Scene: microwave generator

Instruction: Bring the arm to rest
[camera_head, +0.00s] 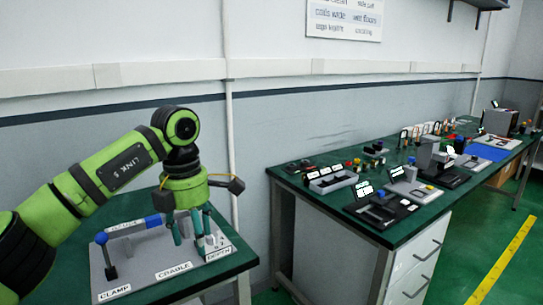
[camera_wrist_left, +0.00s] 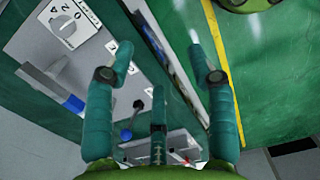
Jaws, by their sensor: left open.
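My left arm comes in from the left over the left table. Its left gripper (camera_head: 191,238) points down above the right part of a grey board (camera_head: 140,276) labelled CLAMP, CRADLE and DEPTH. Its teal fingers are spread in the left wrist view (camera_wrist_left: 160,62), with nothing between them. A lever with a blue ball (camera_head: 101,238) stands at the board's left. A grey bar with a blue end (camera_head: 152,221) lies behind the fingers. A pale dial knob (camera_wrist_left: 67,25) shows in the left wrist view. I cannot tell whether the fingers touch the board. My right gripper is out of view.
A long green bench (camera_head: 295,176) to the right holds several small devices, trays and a blue mat (camera_head: 481,152). White drawers (camera_head: 416,262) stand below its near end. A gap of floor separates the two tables. A yellow line (camera_head: 505,262) marks the floor.

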